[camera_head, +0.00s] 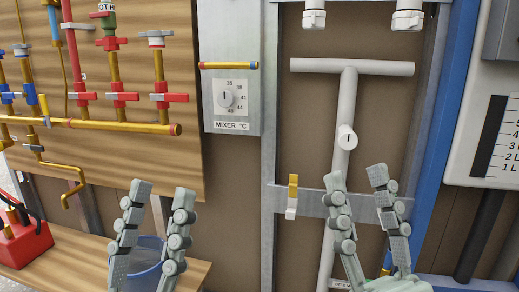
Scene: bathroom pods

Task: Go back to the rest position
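My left gripper (161,190) is at the lower left of the head view, in front of the wooden shelf. Its two grey-green fingers stand upright and apart, with nothing between them. My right gripper (356,178) is at the lower middle right, in front of the white pipe. Its two fingers point up and are spread, with no held thing visible. The palm of the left gripper is below the picture edge. I cannot tell how far either gripper is from the things behind it.
A white T-shaped pipe (346,98) with a valve stands behind my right gripper. A mixer dial (227,97) is at centre. Yellow pipework (100,125) covers the wooden board at left. A blue bucket (146,262) and red toolbox (22,245) are on the shelf (75,270).

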